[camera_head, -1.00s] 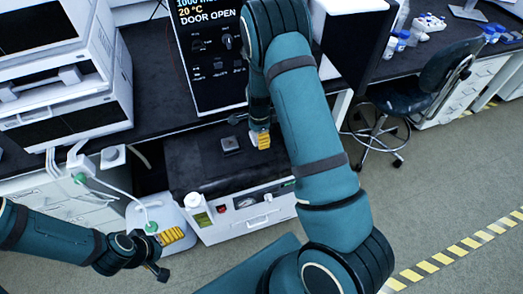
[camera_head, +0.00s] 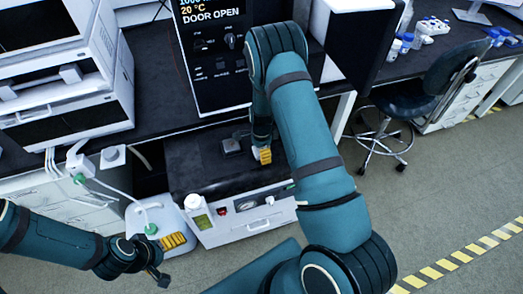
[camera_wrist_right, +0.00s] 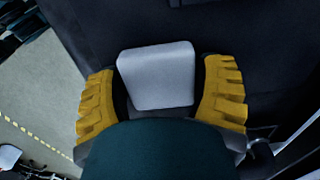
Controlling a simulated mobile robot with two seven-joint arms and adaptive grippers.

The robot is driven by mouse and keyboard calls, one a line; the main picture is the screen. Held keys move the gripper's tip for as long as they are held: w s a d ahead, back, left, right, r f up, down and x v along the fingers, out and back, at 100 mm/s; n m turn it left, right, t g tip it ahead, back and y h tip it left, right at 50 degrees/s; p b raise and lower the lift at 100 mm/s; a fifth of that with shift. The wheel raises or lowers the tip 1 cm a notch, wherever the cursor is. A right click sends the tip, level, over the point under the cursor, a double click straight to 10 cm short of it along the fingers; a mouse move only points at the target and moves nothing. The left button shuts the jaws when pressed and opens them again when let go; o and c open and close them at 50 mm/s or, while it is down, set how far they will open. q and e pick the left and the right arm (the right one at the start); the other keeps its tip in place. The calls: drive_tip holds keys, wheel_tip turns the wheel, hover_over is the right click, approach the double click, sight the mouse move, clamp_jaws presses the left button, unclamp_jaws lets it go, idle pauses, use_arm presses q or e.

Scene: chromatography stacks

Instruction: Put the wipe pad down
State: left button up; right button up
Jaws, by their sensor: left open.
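The wipe pad is the pale grey rounded block (camera_wrist_right: 157,76) in the right wrist view. It sits between the yellow ridged fingers of my right gripper (camera_wrist_right: 161,85), with dark inner finger faces along both sides; its near end is hidden by my gripper body. In the head view my right gripper (camera_head: 263,154) points down low over the black top of a white-fronted unit (camera_head: 185,165), and its arm hides the pad. My left gripper (camera_head: 170,258) is open and empty at lower left, its fingers wide apart beside a white vessel.
A small dark square block (camera_head: 231,146) is on the black top, just left of my right gripper. The white vessel (camera_head: 143,213) with tubing stands left of the unit. A black panel reading "DOOR OPEN" (camera_head: 212,50) rises behind. A stool (camera_head: 425,90) stands right on open floor.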

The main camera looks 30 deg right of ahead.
drive_tip(key=shift+o, duration=1.1)
drive_tip(key=shift+r, duration=0.15)
